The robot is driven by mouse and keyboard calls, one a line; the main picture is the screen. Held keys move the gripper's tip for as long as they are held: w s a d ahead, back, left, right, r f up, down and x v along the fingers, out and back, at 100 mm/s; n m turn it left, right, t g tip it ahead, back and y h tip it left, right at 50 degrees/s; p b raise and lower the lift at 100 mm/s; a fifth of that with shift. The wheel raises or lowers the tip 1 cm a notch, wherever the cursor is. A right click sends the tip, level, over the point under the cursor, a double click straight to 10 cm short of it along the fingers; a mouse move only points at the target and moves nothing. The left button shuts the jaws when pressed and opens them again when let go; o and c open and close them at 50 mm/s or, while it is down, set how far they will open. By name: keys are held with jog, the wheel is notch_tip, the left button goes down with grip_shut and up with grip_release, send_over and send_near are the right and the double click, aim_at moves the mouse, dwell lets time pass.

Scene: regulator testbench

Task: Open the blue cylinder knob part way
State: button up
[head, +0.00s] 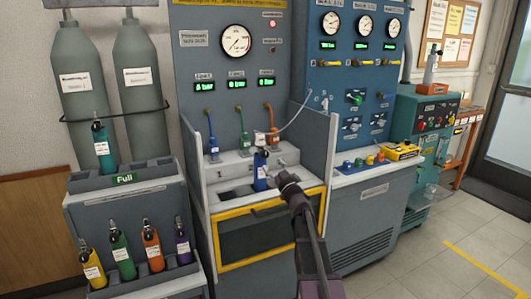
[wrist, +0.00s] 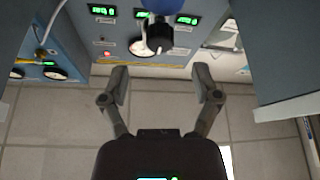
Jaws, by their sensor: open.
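The blue cylinder (head: 260,175) stands upright in the bench's work bay in the head view. Its blue body (wrist: 160,5) is cut off at the top edge of the wrist view. Its dark knob (wrist: 159,36) points down there, as that view is inverted. My gripper (head: 284,181) is just right of and nearer than the cylinder in the head view. In the wrist view my gripper (wrist: 162,82) is open with its fingers wide apart. The knob lies beyond the fingertips, roughly centred between them, and nothing is held.
The bay has side walls (head: 317,130) and a yellow-framed front (head: 268,230). Blue, green and orange connectors (head: 272,125) stand behind the cylinder, with a thin hose at right. A rack (head: 125,205) with several small cylinders is at left. Floor at right is clear.

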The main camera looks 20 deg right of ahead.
aim_at(266, 156)
jog(key=shift+p+x, duration=0.9)
jog(key=shift+x, duration=2.25)
grip_shut()
